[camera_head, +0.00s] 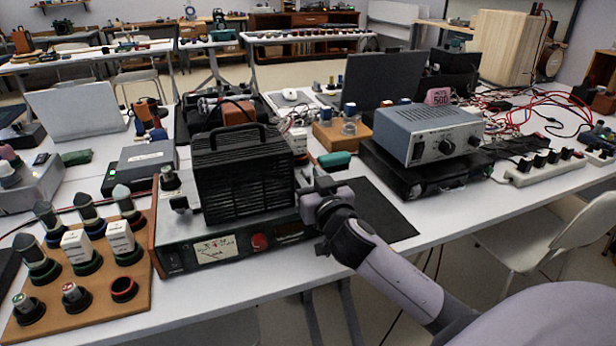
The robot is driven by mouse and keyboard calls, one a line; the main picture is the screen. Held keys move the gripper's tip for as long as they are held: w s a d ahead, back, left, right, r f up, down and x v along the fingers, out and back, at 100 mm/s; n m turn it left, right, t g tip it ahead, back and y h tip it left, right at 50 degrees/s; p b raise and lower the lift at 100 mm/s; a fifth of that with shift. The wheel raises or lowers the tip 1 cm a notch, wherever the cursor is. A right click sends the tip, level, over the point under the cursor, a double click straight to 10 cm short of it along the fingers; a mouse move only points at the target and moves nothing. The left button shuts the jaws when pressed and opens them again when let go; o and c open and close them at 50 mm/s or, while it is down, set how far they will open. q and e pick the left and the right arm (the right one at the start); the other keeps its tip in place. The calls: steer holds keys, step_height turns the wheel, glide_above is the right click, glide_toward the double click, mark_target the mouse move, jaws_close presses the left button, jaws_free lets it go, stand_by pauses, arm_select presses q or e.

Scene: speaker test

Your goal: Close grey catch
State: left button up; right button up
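A black ribbed box with a top handle (242,170) stands on a low instrument (215,247) with a dial and a red knob, on the white table. A small grey fitting (180,203) sits at the box's lower left; it may be the grey catch, but it is too small to tell whether it is open or shut. My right gripper (308,186) is at the right side of the box, close to it. Its fingertips are partly hidden and dark against the box, so I cannot tell contact or opening. My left gripper is not in view.
A wooden board (95,305) with several plugs and knobs lies at the front left. A grey power unit (425,132) stands behind to the right, near red cables (520,100) and a white power strip (545,168). The front right tabletop is mostly clear.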

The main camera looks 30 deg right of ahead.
steer(key=shift+w+d, duration=0.1)
steer(key=shift+w, duration=0.3)
jaws_close()
